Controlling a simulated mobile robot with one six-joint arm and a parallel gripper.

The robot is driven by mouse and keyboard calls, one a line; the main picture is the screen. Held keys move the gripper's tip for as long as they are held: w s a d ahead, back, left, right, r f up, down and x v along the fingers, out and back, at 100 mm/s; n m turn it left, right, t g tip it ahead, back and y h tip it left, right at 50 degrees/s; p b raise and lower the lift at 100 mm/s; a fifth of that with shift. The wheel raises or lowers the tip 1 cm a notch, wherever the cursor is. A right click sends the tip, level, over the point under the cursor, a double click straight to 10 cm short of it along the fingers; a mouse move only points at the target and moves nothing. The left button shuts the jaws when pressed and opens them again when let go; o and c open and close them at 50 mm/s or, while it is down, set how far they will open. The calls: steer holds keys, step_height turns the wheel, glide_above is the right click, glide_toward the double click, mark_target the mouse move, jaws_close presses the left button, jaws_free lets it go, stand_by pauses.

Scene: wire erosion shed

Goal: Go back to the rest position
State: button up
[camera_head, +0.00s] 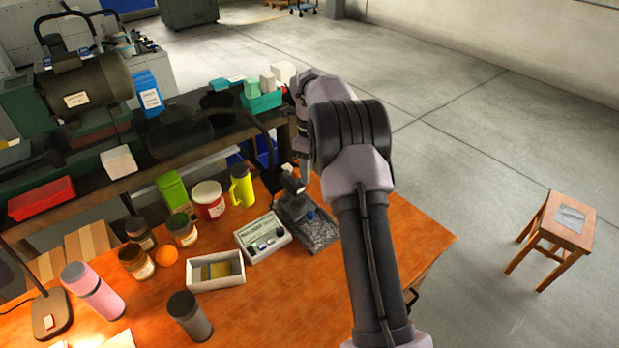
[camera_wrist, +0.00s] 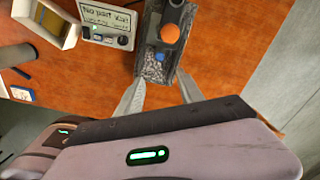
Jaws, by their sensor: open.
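My gripper shows in the wrist view (camera_wrist: 158,92) as two pale fingers, spread apart with nothing between them. It is over the wooden table (camera_wrist: 230,75), at the near end of a grey measuring stand (camera_wrist: 153,68) with a speckled base and an orange round part. In the head view my arm reaches up from the bottom right over the table's right part, and its wrist is bent at the top. The same stand (camera_head: 318,232) is left of my forearm in that view.
Left of the stand are a meter box (camera_head: 262,238), an open white box (camera_head: 216,272), a yellow bottle (camera_head: 242,187), a red-and-white tin (camera_head: 208,200) and several jars. A green bin (camera_head: 262,103) is on the dark bench behind. A stool (camera_head: 556,235) stands right, on open floor.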

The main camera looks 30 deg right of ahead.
stand_by(0.4)
steer(key=s+a+r+n+t+b, duration=0.2)
steer(key=s+a+r+n+t, duration=0.1)
steer(key=s+a+r+n, duration=1.25)
steer(key=s+a+f+n+t+y, duration=0.1)
steer(key=s+a+n, duration=0.3)
steer(key=s, duration=0.5)
steer(key=s+a+f+n+t+y+b, duration=0.1)
steer(key=s+a+n, duration=0.4)
steer(key=s, duration=0.3)
steer(key=shift+s+a+t, duration=0.4)
steer(key=shift+a, duration=0.35)
